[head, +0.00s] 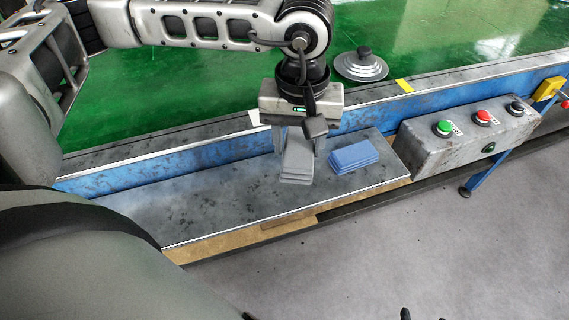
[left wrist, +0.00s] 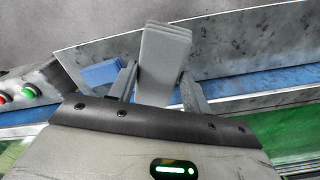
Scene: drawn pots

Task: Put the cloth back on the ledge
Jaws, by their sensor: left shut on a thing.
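A grey folded cloth (head: 297,160) is between the fingers of my left gripper (head: 298,145), which is shut on it. The gripper points down over the grey ledge (head: 220,205) along the blue rail. In the left wrist view the grey cloth (left wrist: 163,60) extends out between the two fingers (left wrist: 158,85). A blue folded cloth (head: 353,157) lies on the ledge just right of the gripper, and it also shows in the left wrist view (left wrist: 101,73). I cannot tell whether the grey cloth touches the ledge. My right gripper is not clearly in view.
A control box (head: 465,137) with green, red and black buttons stands at the ledge's right end. A round grey pot lid (head: 361,67) with a dark knob sits on the green surface (head: 200,82) behind the rail. The left part of the ledge is clear.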

